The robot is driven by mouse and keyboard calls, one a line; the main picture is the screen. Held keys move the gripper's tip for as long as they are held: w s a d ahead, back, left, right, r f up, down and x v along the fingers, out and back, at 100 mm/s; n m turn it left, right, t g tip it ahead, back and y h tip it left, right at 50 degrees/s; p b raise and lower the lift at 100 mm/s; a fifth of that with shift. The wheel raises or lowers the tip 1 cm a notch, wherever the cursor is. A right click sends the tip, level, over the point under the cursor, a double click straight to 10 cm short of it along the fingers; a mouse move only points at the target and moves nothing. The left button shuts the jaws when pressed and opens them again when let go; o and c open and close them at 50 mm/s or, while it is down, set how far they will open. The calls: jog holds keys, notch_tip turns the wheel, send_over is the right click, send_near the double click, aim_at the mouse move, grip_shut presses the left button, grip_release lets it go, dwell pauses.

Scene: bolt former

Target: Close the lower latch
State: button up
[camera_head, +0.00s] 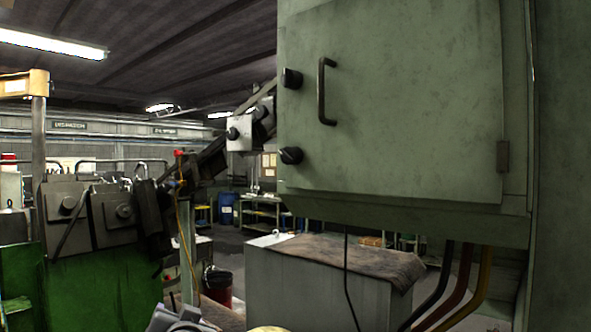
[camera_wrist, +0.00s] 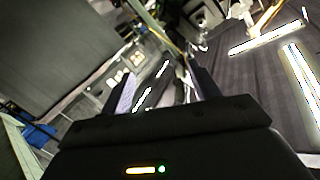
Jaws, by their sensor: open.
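The lower latch (camera_head: 291,155) is a black knob at the lower left of the grey-green cabinet door (camera_head: 415,110) in the head view. The door lies flush in its frame as far as I can see. A similar upper latch (camera_head: 291,78) sits above it. I cannot tell from the picture how either latch is turned. My gripper (camera_wrist: 165,86) shows in the wrist view with its two fingers apart and nothing between them. It is not clearly seen in the head view, and no latch can be made out in the wrist view.
Thick cables (camera_head: 462,285) hang below the cabinet. A grey box with a cloth (camera_head: 365,255) stands beneath it. Green machinery (camera_head: 100,280) fills the left, with open floor behind.

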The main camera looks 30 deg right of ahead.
jog(key=s+f+n+g+y+b, duration=0.15)
jog(key=s+f+g, duration=0.3)
jog(key=f, duration=0.55)
jog(key=s+f+n+g+y+b, duration=0.1)
jog(key=s+f+n+g, duration=0.3)
jog(key=f, duration=0.7)
jog(key=s+d+f+g, duration=0.1)
jog(key=s+f+g, duration=0.1)
jog(key=s+f, duration=0.3)
jog(key=s+d+f+n+g+b, duration=0.1)
jog(key=s+d+f+g, duration=0.1)
jog(key=s+f, duration=0.4)
jog(key=s+g+h, duration=0.1)
jog(key=s, duration=0.3)
jog(key=shift+s+f, duration=0.25)
jog(key=shift+f, duration=0.05)
